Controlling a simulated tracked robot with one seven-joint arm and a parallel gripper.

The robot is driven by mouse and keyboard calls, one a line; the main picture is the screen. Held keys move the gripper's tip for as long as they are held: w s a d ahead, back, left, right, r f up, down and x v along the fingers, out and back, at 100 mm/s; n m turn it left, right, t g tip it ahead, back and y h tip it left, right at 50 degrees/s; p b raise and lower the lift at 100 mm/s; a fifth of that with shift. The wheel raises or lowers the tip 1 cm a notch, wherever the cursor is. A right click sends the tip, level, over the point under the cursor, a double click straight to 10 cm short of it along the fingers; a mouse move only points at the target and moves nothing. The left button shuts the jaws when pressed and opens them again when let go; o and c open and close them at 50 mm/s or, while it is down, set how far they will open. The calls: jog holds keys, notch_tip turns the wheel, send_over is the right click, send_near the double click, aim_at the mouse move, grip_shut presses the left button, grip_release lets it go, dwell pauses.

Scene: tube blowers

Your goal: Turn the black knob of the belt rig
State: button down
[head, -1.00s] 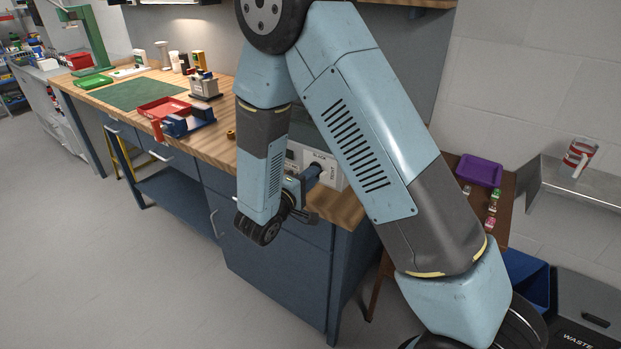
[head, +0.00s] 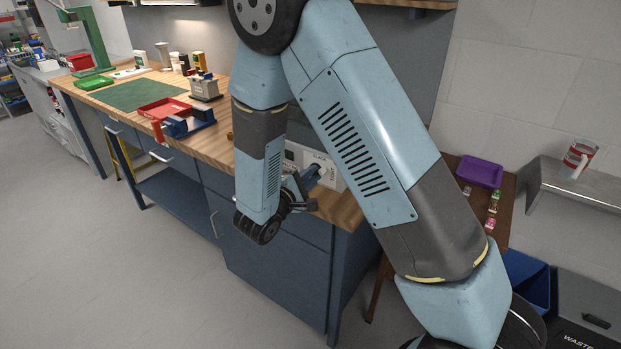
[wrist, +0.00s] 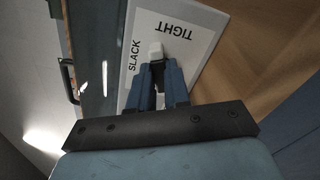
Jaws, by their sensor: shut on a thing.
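The belt rig's white panel (wrist: 190,30) fills the upper middle of the wrist view, with the printed words SLACK and TIGHT. In the head view the panel (head: 335,178) stands at the right end of the bench, partly hidden by my arm. My gripper (wrist: 161,68) has its two blue fingers closed around the black knob (wrist: 158,73) in front of the panel. A pale piece shows just beyond the fingertips. In the head view my gripper (head: 316,171) reaches the panel from the front, and the knob is too small to make out there.
The wooden bench top (head: 225,150) holds a red tray (head: 163,107), a blue fixture (head: 188,122) and a green mat (head: 137,94) left of my arm. A purple tray (head: 479,171) sits on a side table at right. The floor in front is clear.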

jog(key=n, duration=0.6)
jog(key=shift+w+a+r+n, duration=0.1)
jog(key=shift+a+n, duration=0.15)
jog(key=shift+n, duration=0.05)
jog(key=n, duration=0.6)
jog(key=shift+w+a+r, duration=0.15)
jog(key=shift+w+a, duration=0.1)
jog(key=c, duration=1.1)
grip_release()
jog(key=v, duration=1.3)
jog(key=shift+s+a, duration=0.2)
jog(key=shift+a, duration=0.1)
jog(key=shift+d, duration=0.1)
